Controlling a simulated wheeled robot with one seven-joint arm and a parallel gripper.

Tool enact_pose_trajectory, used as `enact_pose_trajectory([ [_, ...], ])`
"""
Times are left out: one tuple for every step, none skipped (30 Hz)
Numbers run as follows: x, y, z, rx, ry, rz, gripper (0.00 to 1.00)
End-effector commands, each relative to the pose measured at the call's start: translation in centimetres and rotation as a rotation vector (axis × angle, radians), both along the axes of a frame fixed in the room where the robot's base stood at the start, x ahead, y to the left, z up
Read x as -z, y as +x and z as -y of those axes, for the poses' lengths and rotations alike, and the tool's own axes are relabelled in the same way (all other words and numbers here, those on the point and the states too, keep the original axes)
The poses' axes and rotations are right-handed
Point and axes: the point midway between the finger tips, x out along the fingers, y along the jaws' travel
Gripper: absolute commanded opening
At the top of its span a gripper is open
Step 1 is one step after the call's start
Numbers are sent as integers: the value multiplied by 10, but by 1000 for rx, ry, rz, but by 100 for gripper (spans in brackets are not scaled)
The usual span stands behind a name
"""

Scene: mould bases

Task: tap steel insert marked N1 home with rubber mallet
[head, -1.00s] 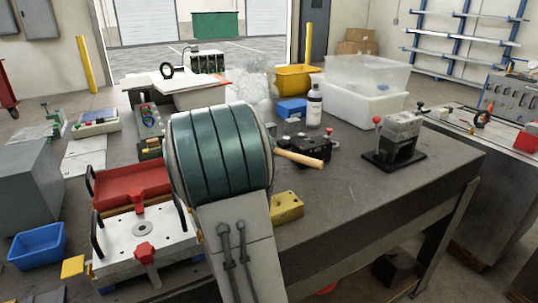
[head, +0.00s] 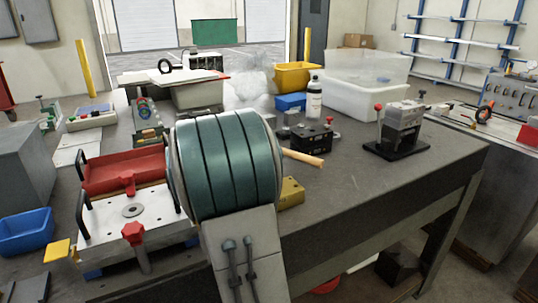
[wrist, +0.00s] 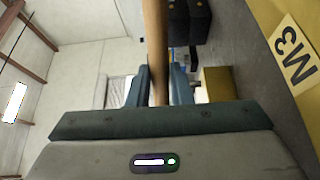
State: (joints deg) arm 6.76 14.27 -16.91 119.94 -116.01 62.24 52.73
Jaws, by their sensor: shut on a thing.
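My gripper (wrist: 157,86) is shut on a wooden handle (wrist: 156,30), which runs up between its fingers in the wrist view. The handle's light wooden end (head: 304,158) shows right of my arm in the head view; the mallet's head is hidden in both views. My arm hides my gripper in the head view. A round grey steel piece (head: 132,210) sits in the middle of a pale mould plate (head: 105,220) at left. I can read no N1 mark on it.
A red tray (head: 125,172) stands behind the mould plate, and a red knob (head: 133,233) is at its front. A brass-coloured block (head: 291,193) sits just right of my arm. A black block (head: 312,138) and a bottle (head: 314,100) stand behind the handle. The table's front right is clear.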

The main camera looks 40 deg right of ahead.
Motion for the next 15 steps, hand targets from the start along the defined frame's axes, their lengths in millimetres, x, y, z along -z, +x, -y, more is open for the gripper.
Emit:
enact_pose_trajectory([
  [19, 0, -1, -4, 14, -21, 0],
  [21, 0, -2, -4, 16, -24, 0],
  [18, 0, -2, -5, 16, -26, 0],
  [18, 0, -2, -6, 18, -27, 0],
  [18, 1, -2, -7, 18, -29, 0],
  [19, 1, -3, -8, 19, -31, 0],
  [19, 1, -3, -8, 20, -32, 0],
  [20, 1, -3, -9, 20, -32, 0],
  [20, 2, -4, -9, 19, -33, 0],
  [20, 2, -4, -10, 20, -33, 0],
  [20, 2, -4, -10, 20, -34, 0],
  [20, 2, -4, -11, 20, -34, 0],
  [20, 2, -5, -11, 20, -34, 0],
  [20, 2, -5, -12, 20, -34, 0],
  [18, 3, -5, -12, 20, -34, 0],
])
